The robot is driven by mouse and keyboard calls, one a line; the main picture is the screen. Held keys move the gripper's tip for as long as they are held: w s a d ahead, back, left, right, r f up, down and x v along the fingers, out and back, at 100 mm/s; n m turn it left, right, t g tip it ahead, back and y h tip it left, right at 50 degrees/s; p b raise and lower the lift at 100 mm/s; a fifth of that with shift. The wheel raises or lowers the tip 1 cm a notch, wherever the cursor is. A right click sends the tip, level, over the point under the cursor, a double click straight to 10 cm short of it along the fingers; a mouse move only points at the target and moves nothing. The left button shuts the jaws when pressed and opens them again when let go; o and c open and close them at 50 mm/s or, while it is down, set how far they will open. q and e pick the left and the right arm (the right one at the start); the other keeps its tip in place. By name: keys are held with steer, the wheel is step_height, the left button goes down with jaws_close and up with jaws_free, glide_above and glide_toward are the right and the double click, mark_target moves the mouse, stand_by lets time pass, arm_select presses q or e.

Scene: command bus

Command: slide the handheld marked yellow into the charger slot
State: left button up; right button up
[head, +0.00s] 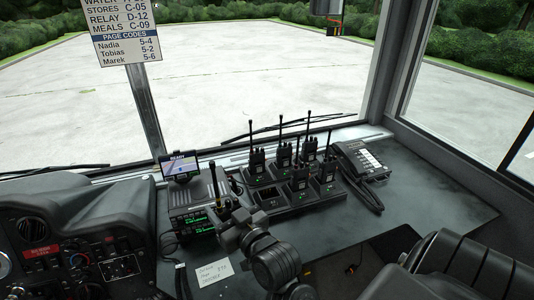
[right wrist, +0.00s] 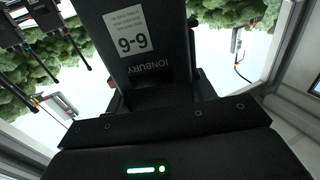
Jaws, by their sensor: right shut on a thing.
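My right gripper (head: 226,218) is shut on a black handheld (head: 219,194) with an upright antenna, held left of the charger. In the right wrist view the handheld (right wrist: 145,45) fills the top middle, with a white label and the word IONBURY. No yellow mark shows on it. The multi-slot black charger (head: 282,207) lies on the dash counter, with several handhelds standing in it, such as one at the back left (head: 256,161) and one at the front middle (head: 299,181). Its front-left slot (head: 269,200) looks empty. The held handheld is apart from it. My left gripper is not in view.
A radio set (head: 193,222) and a small READY screen (head: 179,168) stand left of the charger. A desk phone (head: 362,161) is to its right. A paper note (head: 214,271) lies in front. The windscreen is behind.

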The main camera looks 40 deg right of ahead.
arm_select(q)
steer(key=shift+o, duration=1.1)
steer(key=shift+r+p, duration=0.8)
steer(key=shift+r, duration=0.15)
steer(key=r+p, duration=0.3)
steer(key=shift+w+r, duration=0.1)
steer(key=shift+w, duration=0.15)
arm_select(e)
steer(key=w+d+m+h, duration=0.1)
steer(key=w+d+h, duration=0.1)
steer(key=w+d, duration=0.2)
steer(key=w+d+f+m+h, duration=0.1)
steer(key=w+d, duration=0.3)
steer(key=d, duration=0.7)
steer(key=w+d+m+g+h, duration=0.1)
steer(key=w+d, duration=0.3)
steer(key=d, duration=0.4)
steer(key=shift+d+f+m+h, duration=0.2)
steer(key=shift+m+h, duration=0.2)
steer(key=shift+h, duration=0.5)
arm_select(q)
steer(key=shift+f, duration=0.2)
arm_select(e)
steer(key=shift+s+f, duration=0.1)
steer(key=shift+f, duration=0.1)
